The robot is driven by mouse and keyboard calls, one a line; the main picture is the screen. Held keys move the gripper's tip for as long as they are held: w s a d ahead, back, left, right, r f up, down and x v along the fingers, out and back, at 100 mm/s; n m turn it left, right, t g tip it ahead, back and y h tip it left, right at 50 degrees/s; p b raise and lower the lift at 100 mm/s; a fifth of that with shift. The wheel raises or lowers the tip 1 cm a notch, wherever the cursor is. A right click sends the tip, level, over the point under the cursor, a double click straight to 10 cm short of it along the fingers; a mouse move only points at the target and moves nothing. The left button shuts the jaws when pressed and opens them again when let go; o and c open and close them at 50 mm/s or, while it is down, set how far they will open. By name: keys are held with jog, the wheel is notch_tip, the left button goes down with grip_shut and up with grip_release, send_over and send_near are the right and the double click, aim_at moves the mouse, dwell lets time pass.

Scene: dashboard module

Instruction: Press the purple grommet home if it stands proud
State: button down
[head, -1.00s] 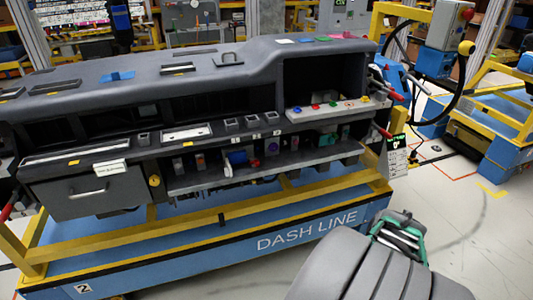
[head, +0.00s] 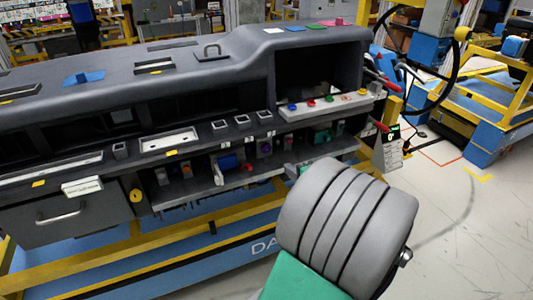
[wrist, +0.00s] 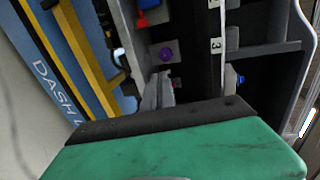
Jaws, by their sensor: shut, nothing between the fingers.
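The purple grommet (head: 266,147) sits in a grey block on the dashboard's lower shelf in the head view. In the wrist view the purple grommet (wrist: 166,54) is a round knob on a grey plate, just beyond my fingertips. I cannot tell how far it stands out from the plate. My gripper (wrist: 160,78) is shut and empty, pointing toward the grommet with a gap between them. In the head view my forearm hides most of the gripper, and only its grey tip (head: 290,170) shows near the shelf edge, right of and below the grommet.
A blue cylinder with a red part (head: 229,162) is left of the grommet, and a green part (head: 322,134) is to its right. The lower shelf edge (head: 235,185) and yellow cart rail (head: 190,238) run below. A tray of coloured buttons (head: 325,104) is above.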

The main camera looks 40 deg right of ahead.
aim_at(267, 150)
jog(key=x, duration=1.3)
jog(key=shift+r, duration=0.35)
jog(key=shift+w+d, duration=0.15)
jog(key=shift+w, duration=0.4)
